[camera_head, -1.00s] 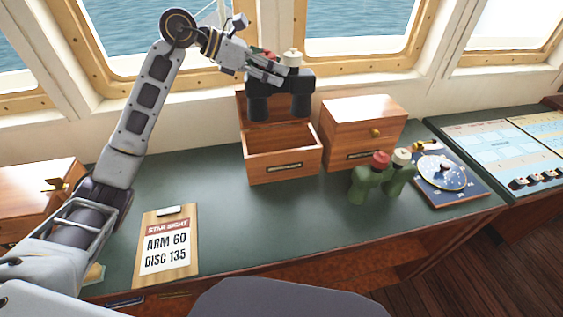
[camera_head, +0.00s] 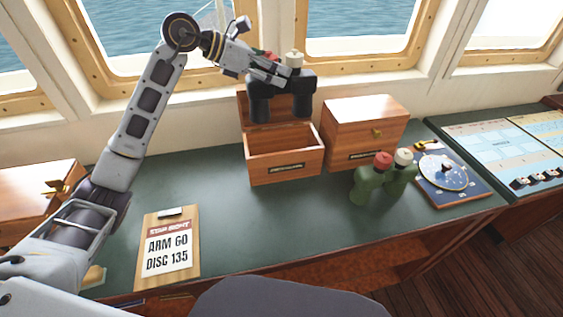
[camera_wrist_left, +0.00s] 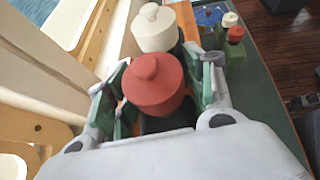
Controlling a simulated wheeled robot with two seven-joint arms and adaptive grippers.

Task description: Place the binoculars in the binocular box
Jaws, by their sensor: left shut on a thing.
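Black binoculars (camera_head: 302,92) with one red and one white cap hang upright in my left gripper (camera_head: 284,78), above the back of an open wooden box (camera_head: 284,173). In the left wrist view, the gripper's fingers (camera_wrist_left: 165,95) close on either side of the barrel with the red cap (camera_wrist_left: 153,85); the white cap (camera_wrist_left: 157,28) is beyond it. The box has a front label and its lid (camera_head: 243,112) stands up behind, partly hidden by the binoculars. Its visible inside looks empty. Green binoculars (camera_head: 370,183) stand on the counter to the right. My right gripper is not in view.
A closed wooden box (camera_head: 362,125) stands right of the open one. A round star-chart disc (camera_head: 442,172) lies farther right. A clipboard (camera_head: 168,250) reading "ARM 60 DISC 135" lies at front left. Another wooden box (camera_head: 35,190) is at far left. The middle counter is clear.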

